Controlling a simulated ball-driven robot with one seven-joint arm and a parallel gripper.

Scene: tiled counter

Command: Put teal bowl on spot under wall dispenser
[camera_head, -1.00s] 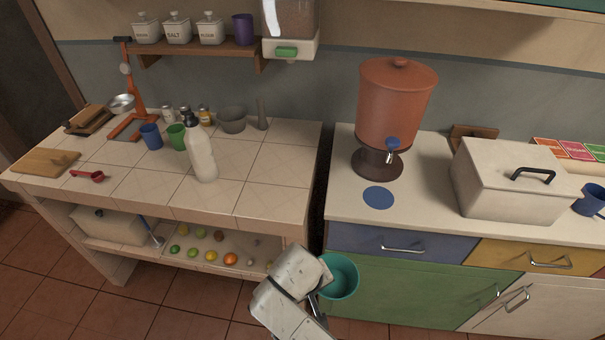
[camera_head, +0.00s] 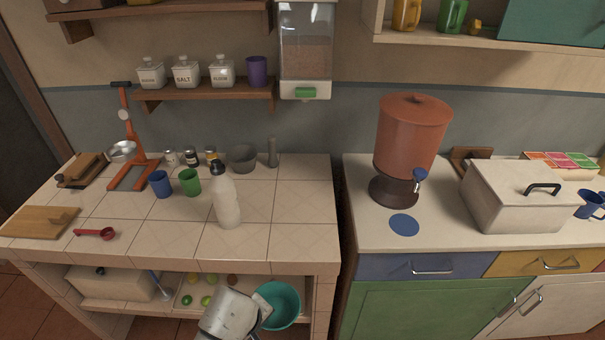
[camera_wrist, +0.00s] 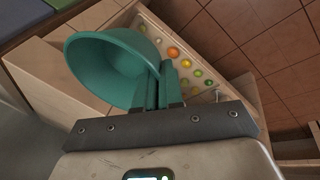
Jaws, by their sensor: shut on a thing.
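The teal bowl (camera_head: 279,304) is held in my gripper (camera_head: 262,312), low in front of the tiled counter's lower shelf. In the wrist view the bowl (camera_wrist: 108,66) is tilted, and my gripper (camera_wrist: 167,75) is shut on its rim. The wall dispenser (camera_head: 305,50) is a clear bin with grainy contents and a green tab, mounted on the wall above the back of the tiled counter. The tiles below it, at the counter's right rear (camera_head: 300,190), are bare. No marked spot is visible there.
A white bottle (camera_head: 226,198) stands mid-counter. A grey mortar (camera_head: 243,158) and a grey pestle (camera_head: 273,153) stand at the back, near the dispenser. Blue (camera_head: 160,184) and green (camera_head: 190,182) cups stand further left. A terracotta water urn (camera_head: 411,140) and blue disc (camera_head: 404,225) are on the right counter.

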